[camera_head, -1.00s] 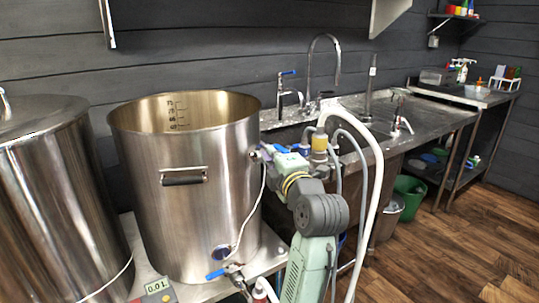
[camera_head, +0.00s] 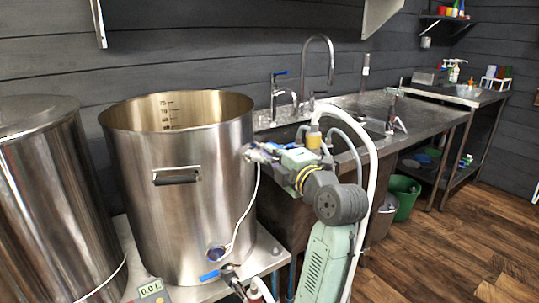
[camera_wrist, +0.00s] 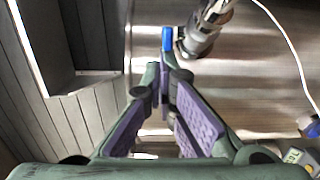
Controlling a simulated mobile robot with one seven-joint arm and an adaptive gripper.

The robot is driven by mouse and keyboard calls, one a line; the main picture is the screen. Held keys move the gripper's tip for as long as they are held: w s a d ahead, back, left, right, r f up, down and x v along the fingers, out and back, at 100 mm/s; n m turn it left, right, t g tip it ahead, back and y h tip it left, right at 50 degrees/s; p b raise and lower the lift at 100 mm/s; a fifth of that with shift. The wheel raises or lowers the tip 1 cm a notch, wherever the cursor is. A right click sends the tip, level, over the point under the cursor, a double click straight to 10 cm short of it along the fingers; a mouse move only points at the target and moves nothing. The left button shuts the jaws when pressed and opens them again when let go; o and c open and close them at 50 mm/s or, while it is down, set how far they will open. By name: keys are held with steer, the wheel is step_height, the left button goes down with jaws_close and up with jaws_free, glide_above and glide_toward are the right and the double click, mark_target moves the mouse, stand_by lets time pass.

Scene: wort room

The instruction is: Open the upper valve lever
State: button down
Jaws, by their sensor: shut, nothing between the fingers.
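The upper valve (camera_wrist: 200,35) is a metal fitting on the steel kettle's wall, at the top of the wrist view. Its blue lever (camera_wrist: 167,38) shows just beyond my fingertips. My gripper (camera_wrist: 166,78) is shut and empty, its purple-padded fingers pointing at the lever. A small gap seems to lie between them, but contact is hard to judge. In the head view my gripper (camera_head: 256,152) is at the right side of the open kettle (camera_head: 170,220), near its rim. The upper lever is not clearly visible there.
A lower valve with a blue lever (camera_head: 209,276) is at the kettle's base, beside a digital display (camera_head: 151,289). A white cable runs down the kettle's side. Another steel vessel (camera_head: 50,200) stands left. A sink counter (camera_head: 430,115) is behind my arm; floor at right is open.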

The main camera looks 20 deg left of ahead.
steer(key=shift+w+d+n+g+y+b, duration=0.75)
steer(key=shift+w+d+b, duration=0.65)
steer(key=shift+b, duration=0.55)
